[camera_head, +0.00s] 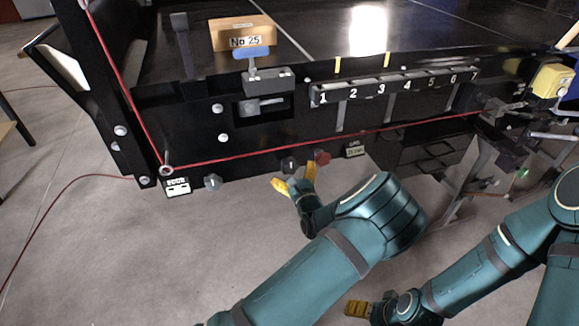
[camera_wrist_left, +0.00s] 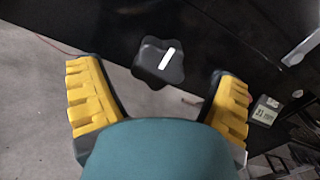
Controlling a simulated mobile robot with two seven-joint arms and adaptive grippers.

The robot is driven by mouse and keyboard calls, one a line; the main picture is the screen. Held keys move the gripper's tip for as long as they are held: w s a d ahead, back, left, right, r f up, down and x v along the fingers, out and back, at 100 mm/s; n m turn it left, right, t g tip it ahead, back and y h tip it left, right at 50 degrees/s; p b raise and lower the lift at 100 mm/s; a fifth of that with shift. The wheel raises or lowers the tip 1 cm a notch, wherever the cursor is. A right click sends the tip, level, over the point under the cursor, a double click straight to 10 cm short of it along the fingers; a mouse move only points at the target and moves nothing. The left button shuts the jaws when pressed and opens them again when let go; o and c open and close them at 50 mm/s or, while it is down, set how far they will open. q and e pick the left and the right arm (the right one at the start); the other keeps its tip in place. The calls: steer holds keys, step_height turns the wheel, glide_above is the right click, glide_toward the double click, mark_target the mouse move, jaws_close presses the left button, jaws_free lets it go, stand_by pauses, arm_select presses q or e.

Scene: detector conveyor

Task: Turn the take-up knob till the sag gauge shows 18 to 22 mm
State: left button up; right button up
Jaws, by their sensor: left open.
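The take-up knob appears to be the dark lobed knob (camera_head: 290,165) on the conveyor's lower front edge. In the left wrist view the knob (camera_wrist_left: 158,62) has a white mark on its face and shows ahead, between the spread fingers. My left gripper (camera_head: 295,180) is open just below it; no finger visibly touches it. The gripper also shows in the wrist view (camera_wrist_left: 158,95). A small display (camera_head: 355,150), likely the sag gauge, sits to the right; in the wrist view the display (camera_wrist_left: 264,110) seems to read 21, though small. My right gripper (camera_head: 358,308) is low, its opening unclear.
A red knob (camera_head: 322,157) sits close to the right of the dark knob. A grey knob (camera_head: 213,182) is to the left. A red cord (camera_head: 250,155) runs along the front above the knobs. A box marked No 25 (camera_head: 242,34) stands on the belt. Floor below is clear.

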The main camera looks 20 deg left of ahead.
mark_target(291, 168)
arm_select(q)
steer(key=shift+x, duration=1.75)
steer(key=c, duration=1.2)
